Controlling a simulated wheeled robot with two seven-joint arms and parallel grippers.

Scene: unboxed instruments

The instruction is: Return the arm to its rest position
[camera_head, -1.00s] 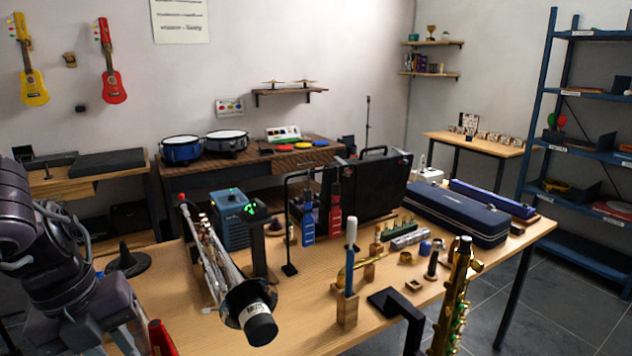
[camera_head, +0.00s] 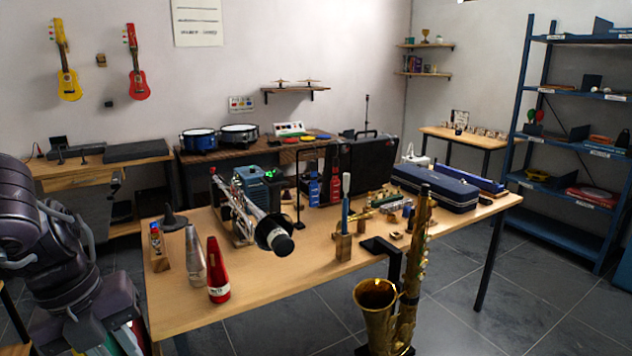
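My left arm comes in at the left edge of the head view, dark and bent, with its lower part hanging left of the wooden table (camera_head: 330,262). Its gripper fingers cannot be made out; the arm's end runs to the bottom left by the table's front left corner. My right arm and gripper do not show. On the table's left part stand a red cone-shaped mute (camera_head: 218,272) and a silver cone-shaped mute (camera_head: 195,258). A trumpet (camera_head: 243,208) with a black and white mute (camera_head: 274,234) in its bell lies on a stand behind them.
A gold saxophone (camera_head: 413,260) stands upright at the table's front right. A long navy case (camera_head: 436,188) and a black case (camera_head: 372,160) sit farther back. Blue shelves (camera_head: 570,150) stand at the right. Grey floor is clear at the front right.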

